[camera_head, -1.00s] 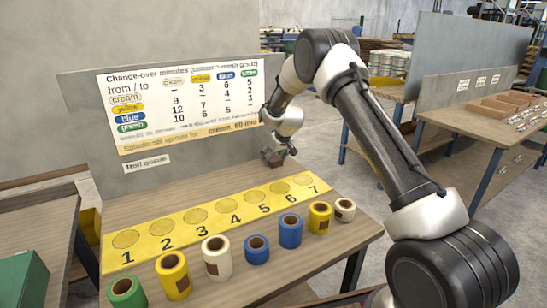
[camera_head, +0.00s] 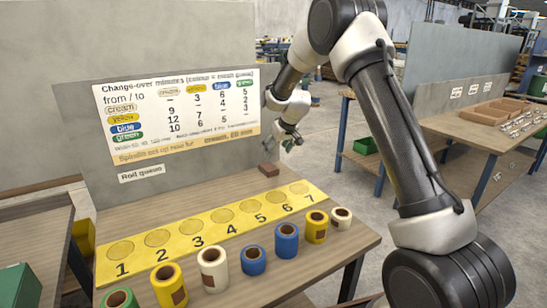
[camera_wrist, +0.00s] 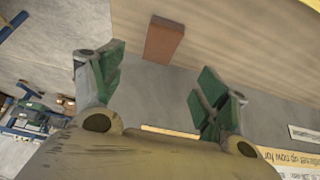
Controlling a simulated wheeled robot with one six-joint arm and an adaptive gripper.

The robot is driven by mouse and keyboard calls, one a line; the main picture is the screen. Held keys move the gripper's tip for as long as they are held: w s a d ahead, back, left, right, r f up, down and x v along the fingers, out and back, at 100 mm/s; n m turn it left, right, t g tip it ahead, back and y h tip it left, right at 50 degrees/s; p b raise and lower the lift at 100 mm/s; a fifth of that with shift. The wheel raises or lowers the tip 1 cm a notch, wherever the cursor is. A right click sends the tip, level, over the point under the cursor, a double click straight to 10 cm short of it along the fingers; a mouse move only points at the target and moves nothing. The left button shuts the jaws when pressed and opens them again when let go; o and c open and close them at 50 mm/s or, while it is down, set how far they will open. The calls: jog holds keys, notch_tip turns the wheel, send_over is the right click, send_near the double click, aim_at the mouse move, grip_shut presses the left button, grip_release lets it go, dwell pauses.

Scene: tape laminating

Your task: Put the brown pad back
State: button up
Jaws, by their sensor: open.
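The brown pad (camera_head: 268,169) is a small reddish-brown block lying on the wooden bench top, near its back right edge behind spot 7. It also shows in the wrist view (camera_wrist: 163,39), beyond the fingertips. My gripper (camera_head: 292,142) is above and to the right of the pad, apart from it. In the wrist view my gripper (camera_wrist: 158,92) has its green-padded fingers spread wide with nothing between them.
A yellow strip (camera_head: 180,241) with numbered round spots 1 to 7 lies along the bench. Several coloured rolls (camera_head: 253,260) stand in front of it. A grey panel (camera_head: 75,130) with a change-over chart (camera_head: 178,115) rises behind. Another bench (camera_head: 470,128) stands at right.

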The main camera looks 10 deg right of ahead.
jog(key=s+d+r+m, duration=0.1)
jog(key=s+d+r, duration=0.3)
jog(key=s+r, duration=0.65)
jog(key=s+d+r+m, duration=0.1)
jog(key=s+d+r, duration=0.3)
jog(key=s+r, duration=0.65)
jog(key=s+d+f+h, duration=0.1)
jog(key=s+d, duration=0.1)
jog(key=s, duration=1.3)
jog(key=s+d+f+m+g, duration=0.1)
jog(key=s+d+f, duration=0.1)
jog(key=s, duration=1.3)
jog(key=shift+d+m+g+h, duration=0.3)
jog(key=shift+d+h, duration=0.1)
jog(key=shift+d, duration=0.2)
jog(key=shift+a+r, duration=0.1)
